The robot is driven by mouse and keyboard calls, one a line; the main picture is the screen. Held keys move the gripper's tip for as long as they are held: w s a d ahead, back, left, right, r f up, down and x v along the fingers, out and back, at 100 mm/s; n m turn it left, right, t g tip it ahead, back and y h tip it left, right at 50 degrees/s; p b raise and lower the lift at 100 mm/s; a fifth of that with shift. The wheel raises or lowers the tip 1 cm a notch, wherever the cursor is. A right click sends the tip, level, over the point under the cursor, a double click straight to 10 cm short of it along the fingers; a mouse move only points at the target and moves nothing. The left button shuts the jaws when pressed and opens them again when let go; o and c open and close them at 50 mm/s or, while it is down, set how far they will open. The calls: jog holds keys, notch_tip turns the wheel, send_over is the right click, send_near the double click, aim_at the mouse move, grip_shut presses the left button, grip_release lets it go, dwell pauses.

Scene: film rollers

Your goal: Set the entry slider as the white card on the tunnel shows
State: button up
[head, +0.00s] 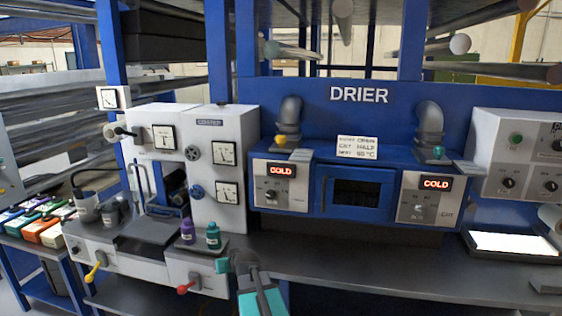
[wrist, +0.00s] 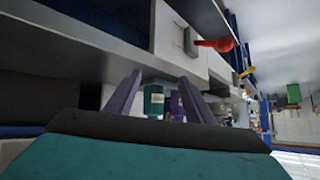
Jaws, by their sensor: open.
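The white card (head: 357,147) is on the blue drier tunnel (head: 380,97); its small print seems to read entry OPEN, exit HALF, heat 60 °C. A grey duct (head: 290,113) rises at the tunnel's left, with a yellow knob (head: 280,140) at its foot, seemingly the entry slider's. A similar duct (head: 430,117) at the right has a green knob (head: 438,152). The exact slider positions are too small to tell. My gripper (head: 238,264) is low in front of the bench, well below and left of the tunnel. In the wrist view its fingers (wrist: 156,85) are apart and empty.
Two control boxes (head: 283,205) (head: 412,208) read COLD. Purple (head: 187,232) and teal (head: 213,236) bottles stand near my gripper; the teal one shows beyond the fingers (wrist: 154,100). A red lever (head: 187,287) sticks out left. The grey bench (head: 370,268) before the tunnel is clear.

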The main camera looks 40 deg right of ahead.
jog(key=d+r+t+h+p, duration=0.1)
jog(key=d+r, duration=0.3)
jog(key=r, duration=0.4)
jog(key=s+d+r+m+t+h, duration=0.1)
jog(key=d+r+h, duration=0.1)
jog(key=d+r, duration=0.4)
jog(key=d+r+t+h+p, duration=0.1)
jog(key=d+r, duration=0.2)
jog(key=r, duration=0.6)
jog(key=m+t+h+p, duration=0.2)
jog(key=h, duration=0.2)
send_near(282, 138)
jog(key=shift+v, duration=1.05)
jog(key=shift+w, duration=0.1)
jog(key=shift+p+x, duration=2.05)
jog(key=shift+x, duration=4.75)
jog(key=shift+d, duration=0.1)
jog(key=shift+c, duration=0.5)
grip_shut()
